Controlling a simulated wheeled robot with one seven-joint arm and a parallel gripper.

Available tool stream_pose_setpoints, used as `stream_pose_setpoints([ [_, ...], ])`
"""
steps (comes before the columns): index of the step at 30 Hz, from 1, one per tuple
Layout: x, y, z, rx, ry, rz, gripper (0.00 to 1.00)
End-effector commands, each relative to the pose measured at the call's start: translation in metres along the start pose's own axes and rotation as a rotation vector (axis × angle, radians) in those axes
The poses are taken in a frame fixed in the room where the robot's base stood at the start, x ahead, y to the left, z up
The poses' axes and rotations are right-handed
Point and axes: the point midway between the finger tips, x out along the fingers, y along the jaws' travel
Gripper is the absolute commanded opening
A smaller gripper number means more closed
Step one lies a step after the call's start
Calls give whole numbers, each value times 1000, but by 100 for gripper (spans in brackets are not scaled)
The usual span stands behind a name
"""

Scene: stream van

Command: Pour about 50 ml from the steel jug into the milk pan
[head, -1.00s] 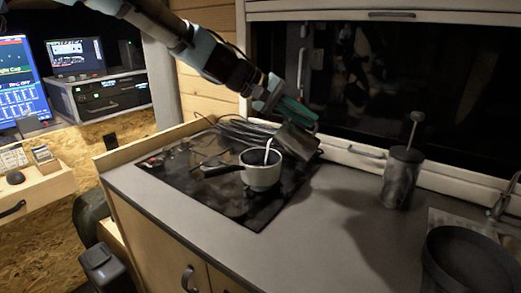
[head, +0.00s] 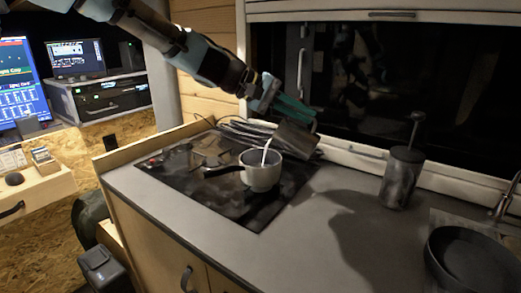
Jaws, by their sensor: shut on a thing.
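My gripper (head: 298,110), with teal fingers, is shut on the steel jug (head: 296,138) above the hob. The jug is tipped well over, its mouth end toward the left and low, above the right side of the milk pan. The milk pan (head: 262,178) is a small pale pan with a dark handle pointing left, upright on the black hob. A thin white streak (head: 266,150) runs from near the jug's lip down into the pan; it looks like a stream of liquid. The level inside the pan and the jug's inside cannot be made out.
The black hob (head: 200,185) is set in a grey worktop (head: 305,240). Dark cables (head: 240,130) lie behind the pan near the wall. The worktop between is clear.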

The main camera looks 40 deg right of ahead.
Motion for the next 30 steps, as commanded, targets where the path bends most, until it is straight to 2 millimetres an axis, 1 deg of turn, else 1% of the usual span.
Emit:
stream_pose_setpoints([
  [8,0,1,0,1,0,1,0],
  [12,11,4,6,52,19,-105,0],
  [19,30,-8,12,129,58,-298,0],
  [23,35,-17,11,135,69,-326,0],
  [30,41,-16,14,160,77,-378,0],
])
